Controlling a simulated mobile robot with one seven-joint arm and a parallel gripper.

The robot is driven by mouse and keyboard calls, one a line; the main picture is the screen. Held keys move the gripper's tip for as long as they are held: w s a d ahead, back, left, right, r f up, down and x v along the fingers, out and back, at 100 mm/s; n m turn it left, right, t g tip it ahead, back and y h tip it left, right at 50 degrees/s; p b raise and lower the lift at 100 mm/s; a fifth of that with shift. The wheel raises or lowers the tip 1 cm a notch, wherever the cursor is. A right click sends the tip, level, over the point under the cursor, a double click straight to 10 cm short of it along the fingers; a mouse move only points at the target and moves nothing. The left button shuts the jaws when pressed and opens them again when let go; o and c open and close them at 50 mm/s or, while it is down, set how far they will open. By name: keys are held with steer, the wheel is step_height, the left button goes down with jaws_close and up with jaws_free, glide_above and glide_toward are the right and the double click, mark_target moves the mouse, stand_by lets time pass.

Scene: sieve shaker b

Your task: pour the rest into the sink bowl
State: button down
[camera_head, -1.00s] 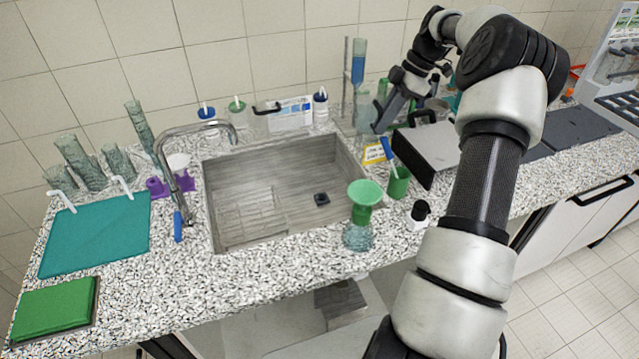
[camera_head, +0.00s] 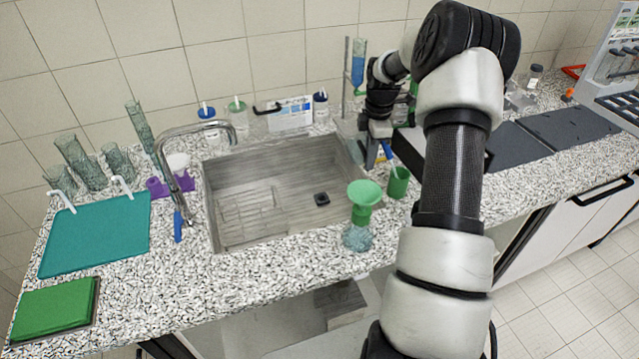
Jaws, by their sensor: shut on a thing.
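The sink bowl (camera_head: 290,165) is a rectangular steel basin in the speckled worktop, with a dark drain (camera_head: 321,199) and a wire rack on its floor. My gripper (camera_head: 370,148) is at the basin's back right corner. It appears shut on a clear glass vessel (camera_head: 348,126), which shows faintly at its left, by the basin's right rim. Its contents and the finger contact are too small to make out.
A curved tap (camera_head: 190,128) stands left of the basin. A flask with a green funnel (camera_head: 364,192) stands at its front right, beside a green cup (camera_head: 397,182). Bottles (camera_head: 237,112) and a blue-filled column (camera_head: 358,68) stand behind. Glassware (camera_head: 80,160) is at left.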

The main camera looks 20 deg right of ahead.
steer(key=shift+w+a+f+h, duration=0.1)
steer(key=shift+a+f+h, duration=0.15)
steer(key=shift+a+h, duration=0.5)
step_height(320, 180, down, 8)
steer(key=h, duration=0.2)
steer(key=shift+a, duration=0.4)
steer(key=shift+w+a+h+b, duration=0.1)
steer(key=shift+a+h+b, duration=0.05)
steer(key=shift+h+b, duration=0.25)
steer(key=shift+a+g+h+b, duration=0.1)
steer(key=shift+g+h+b, duration=0.2)
steer(key=shift+b, duration=0.3)
